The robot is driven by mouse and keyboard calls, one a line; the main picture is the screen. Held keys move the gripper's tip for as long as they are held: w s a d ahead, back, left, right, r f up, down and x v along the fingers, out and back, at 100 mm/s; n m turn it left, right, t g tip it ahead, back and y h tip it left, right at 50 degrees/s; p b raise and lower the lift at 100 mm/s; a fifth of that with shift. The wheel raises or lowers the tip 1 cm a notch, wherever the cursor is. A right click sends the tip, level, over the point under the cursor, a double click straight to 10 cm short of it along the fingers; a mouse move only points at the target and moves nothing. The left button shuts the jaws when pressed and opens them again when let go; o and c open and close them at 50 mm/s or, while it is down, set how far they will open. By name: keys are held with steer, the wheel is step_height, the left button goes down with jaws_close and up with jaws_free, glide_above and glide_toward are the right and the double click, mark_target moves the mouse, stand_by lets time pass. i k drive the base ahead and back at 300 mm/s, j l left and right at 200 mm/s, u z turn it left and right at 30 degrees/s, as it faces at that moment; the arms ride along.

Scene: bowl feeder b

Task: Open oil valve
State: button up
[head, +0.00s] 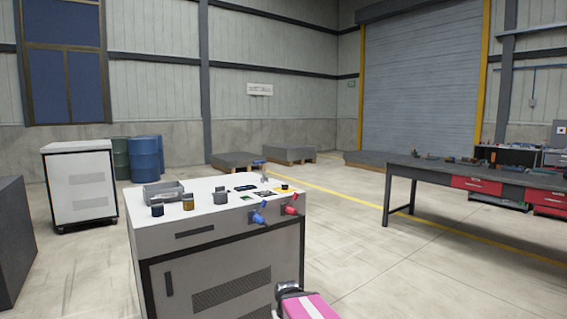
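A white machine cabinet (160,237) stands in front of me. A blue valve handle (259,217) and a red valve handle (291,210) stick out from the right part of its upper front face. A further small blue part (259,163) stands at the back of its top. I cannot tell from this view which one is the oil valve, or whether the valves are open. A pink and grey part of my own arm shows at the bottom edge, below the handles and apart from them. My gripper is not in view.
The cabinet top holds a grey tray (163,193), small dark and yellowish containers and flat parts. A white cart (80,185) and blue drums (145,158) stand behind left. A workbench (440,172) with red drawers is at right. The floor between is clear.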

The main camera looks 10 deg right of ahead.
mark_target(260, 162)
steer(key=z, duration=1.2)
steer(key=i+z, duration=0.4)
steer(key=i, duration=0.35)
steer(key=i+z, duration=0.25)
steer(key=i, duration=0.35)
steer(key=i+j+z, duration=0.2)
steer(key=i, duration=0.4)
steer(key=i+l+u, duration=0.1)
steer(key=i+u, duration=0.15)
steer(key=i, duration=0.3)
steer(key=i+l+u, duration=0.25)
steer(key=i, duration=0.3)
steer(key=i+j+u, duration=0.15)
steer(key=u, duration=0.25)
steer(key=i+u, duration=0.25)
steer(key=u, duration=0.2)
steer(key=i+u, duration=0.25)
steer(key=u, duration=0.15)
steer(key=i+u, duration=0.2)
steer(key=u, duration=0.2)
steer(key=i+j+u, duration=0.1)
steer(key=i+u, duration=0.25)
steer(key=i, duration=0.3)
steer(key=i+u, duration=0.3)
steer(key=i, duration=0.35)
steer(key=i+z, duration=0.1)
steer(key=i, duration=0.8)
steer(key=i+j+z, duration=0.1)
steer(key=i, duration=0.75)
